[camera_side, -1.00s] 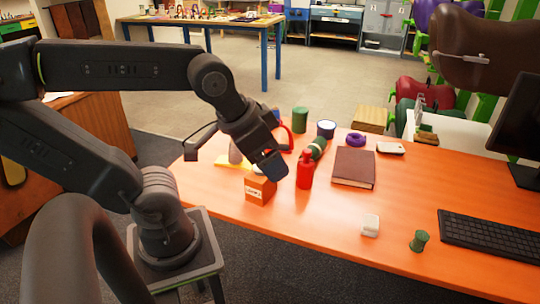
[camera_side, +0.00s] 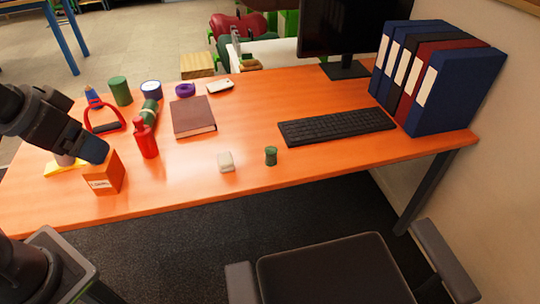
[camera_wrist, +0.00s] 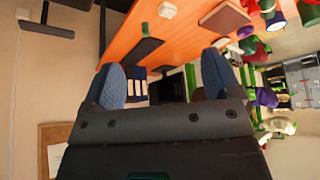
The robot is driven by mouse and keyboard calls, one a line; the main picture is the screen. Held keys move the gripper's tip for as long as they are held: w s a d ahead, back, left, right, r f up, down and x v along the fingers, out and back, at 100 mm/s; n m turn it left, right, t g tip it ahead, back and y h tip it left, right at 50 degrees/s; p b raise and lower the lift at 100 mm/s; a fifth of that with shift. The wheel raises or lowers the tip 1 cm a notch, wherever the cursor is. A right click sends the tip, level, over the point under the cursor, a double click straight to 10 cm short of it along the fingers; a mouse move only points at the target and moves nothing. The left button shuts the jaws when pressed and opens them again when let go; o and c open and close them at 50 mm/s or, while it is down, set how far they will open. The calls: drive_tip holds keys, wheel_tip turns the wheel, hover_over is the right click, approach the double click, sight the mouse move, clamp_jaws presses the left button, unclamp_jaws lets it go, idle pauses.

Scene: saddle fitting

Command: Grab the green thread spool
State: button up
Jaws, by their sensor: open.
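The green thread spool (camera_side: 271,156) stands upright near the front edge of the orange desk, right of a small white block (camera_side: 226,161). In the wrist view a small green shape, likely the spool (camera_wrist: 145,28), shows beside the keyboard, near the top. My gripper (camera_side: 95,150) is at the left of the desk, by the orange box, well left of the spool. In the wrist view my blue-padded fingers (camera_wrist: 165,80) are spread apart with nothing between them.
A keyboard (camera_side: 337,126) is right of the spool. A larger green cylinder (camera_side: 120,91) stands at back left. Desk around the spool is mostly clear.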

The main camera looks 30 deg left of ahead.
drive_tip(key=shift+c, duration=0.2)
drive_tip(key=shift+c, duration=0.6)
drive_tip(key=w+d+r+g, duration=0.1)
drive_tip(key=w+r, duration=0.3)
drive_tip(key=w, duration=0.8)
drive_tip(key=m+g, duration=0.2)
drive_tip(key=g, duration=0.1)
hover_over(271, 150)
drive_tip(key=f, duration=2)
drive_tip(key=s+f, duration=0.1)
drive_tip(key=f, duration=0.9)
drive_tip(key=shift+a+f, duration=0.1)
drive_tip(key=shift+a, duration=0.25)
drive_tip(key=shift+w+d+f, duration=0.1)
drive_tip(key=shift+w+f, duration=0.1)
drive_tip(key=shift+f, duration=0.85)
drive_tip(key=shift+w+d+f, duration=0.1)
drive_tip(key=shift+w+f, duration=0.05)
drive_tip(key=shift+f, duration=0.85)
drive_tip(key=shift+w+d+f, duration=0.1)
drive_tip(key=shift+w+f, duration=0.1)
drive_tip(key=shift+f, duration=0.85)
